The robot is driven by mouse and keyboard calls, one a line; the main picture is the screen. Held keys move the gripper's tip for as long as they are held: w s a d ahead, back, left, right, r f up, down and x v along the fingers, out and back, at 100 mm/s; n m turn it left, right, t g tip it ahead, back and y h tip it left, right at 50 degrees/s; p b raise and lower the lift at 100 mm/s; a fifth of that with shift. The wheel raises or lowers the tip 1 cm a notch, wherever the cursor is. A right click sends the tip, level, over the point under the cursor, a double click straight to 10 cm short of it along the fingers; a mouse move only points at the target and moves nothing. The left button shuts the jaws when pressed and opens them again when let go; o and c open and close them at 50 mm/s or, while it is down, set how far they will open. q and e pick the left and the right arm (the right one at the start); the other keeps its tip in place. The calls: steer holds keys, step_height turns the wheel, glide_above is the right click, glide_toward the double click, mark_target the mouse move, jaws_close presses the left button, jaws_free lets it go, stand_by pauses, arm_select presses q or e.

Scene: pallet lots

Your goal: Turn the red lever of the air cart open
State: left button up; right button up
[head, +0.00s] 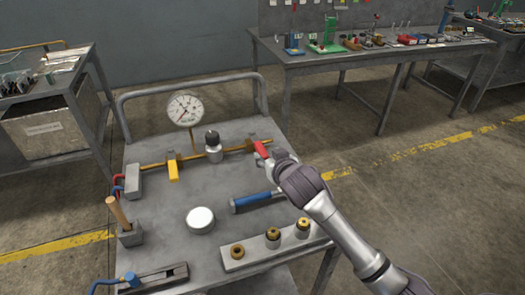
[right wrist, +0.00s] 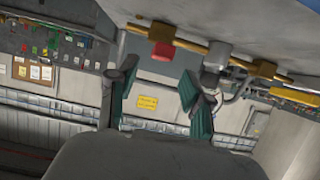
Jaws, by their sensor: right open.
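The red lever (head: 262,149) sits at the right end of the brass pipe (head: 232,148) on the air cart's top (head: 165,215). It points off the pipe toward the cart's near side. In the right wrist view the red lever (right wrist: 163,52) shows end-on, below its brass valve (right wrist: 162,32). My right gripper (head: 279,156) is at the lever's near end and partly hides it in the head view. In the wrist view its two fingers (right wrist: 158,85) are spread, with the lever ahead between and beyond the tips. Contact cannot be told. My left gripper is not in view.
A yellow lever (head: 173,171), a black-knobbed regulator (head: 213,146) and a dial gauge (head: 185,108) share the pipe. A blue-handled hammer (head: 256,200), a round white tin (head: 200,219) and a block with brass fittings (head: 272,243) lie nearer. A rail (head: 190,81) edges the cart's back.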

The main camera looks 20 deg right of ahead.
mark_target(262, 150)
steer(key=x, duration=0.5)
steer(key=shift+w, duration=0.15)
steer(key=shift+c, duration=0.8)
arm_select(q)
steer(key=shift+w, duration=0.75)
arm_select(e)
jaws_close()
